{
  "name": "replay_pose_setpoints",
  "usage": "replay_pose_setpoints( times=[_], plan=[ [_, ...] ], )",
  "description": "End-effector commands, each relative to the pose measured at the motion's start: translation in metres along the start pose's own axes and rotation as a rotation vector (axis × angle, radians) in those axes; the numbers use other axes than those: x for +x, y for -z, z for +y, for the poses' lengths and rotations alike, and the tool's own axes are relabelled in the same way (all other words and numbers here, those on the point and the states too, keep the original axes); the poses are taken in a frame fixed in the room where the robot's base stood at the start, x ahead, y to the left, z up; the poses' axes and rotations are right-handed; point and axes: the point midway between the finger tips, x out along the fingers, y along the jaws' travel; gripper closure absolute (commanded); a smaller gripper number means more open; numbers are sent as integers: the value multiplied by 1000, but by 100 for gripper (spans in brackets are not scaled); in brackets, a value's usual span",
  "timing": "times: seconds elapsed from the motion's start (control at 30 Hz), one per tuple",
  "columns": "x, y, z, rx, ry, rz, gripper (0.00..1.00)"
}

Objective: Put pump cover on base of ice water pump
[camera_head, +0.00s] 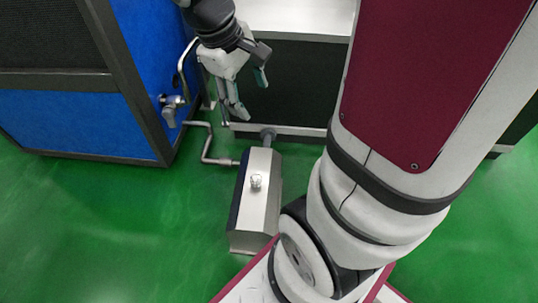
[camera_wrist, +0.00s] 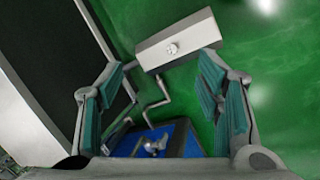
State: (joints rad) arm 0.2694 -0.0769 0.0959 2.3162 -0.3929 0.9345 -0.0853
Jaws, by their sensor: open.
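The pump cover (camera_head: 262,210) is a silver metal box with slanted sides and a small round knob (camera_head: 256,181) on top. It stands low at the floor, at the end of a pipe. It also shows at the top of the wrist view (camera_wrist: 190,43). The pump base is hidden, so I cannot tell how the cover sits on it. My gripper (camera_head: 250,92) is open and empty, above and behind the cover in the head view, apart from it. In the wrist view its teal-padded fingers (camera_wrist: 163,92) are spread wide, with the cover beyond them.
A blue cabinet (camera_head: 75,125) with a valve (camera_head: 171,104) stands at the left. A bent metal pipe (camera_head: 207,148) runs from there toward the pump. A dark-fronted unit with a pale top (camera_head: 295,16) stands behind. The green floor (camera_head: 130,235) is clear at the front left.

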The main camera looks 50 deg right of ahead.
Motion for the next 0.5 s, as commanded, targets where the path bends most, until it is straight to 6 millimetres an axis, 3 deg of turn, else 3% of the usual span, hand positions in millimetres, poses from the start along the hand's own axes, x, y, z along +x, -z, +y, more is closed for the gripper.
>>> replay_pose_setpoints(
  times=[0.03, 0.2, 0.5],
  plan=[
    [-16, -14, -10, 23, 8, 18, 40],
    [-51, -66, -48, 99, 79, 50, 40],
    [-77, -146, -112, 156, 249, 103, 40]
  ],
)
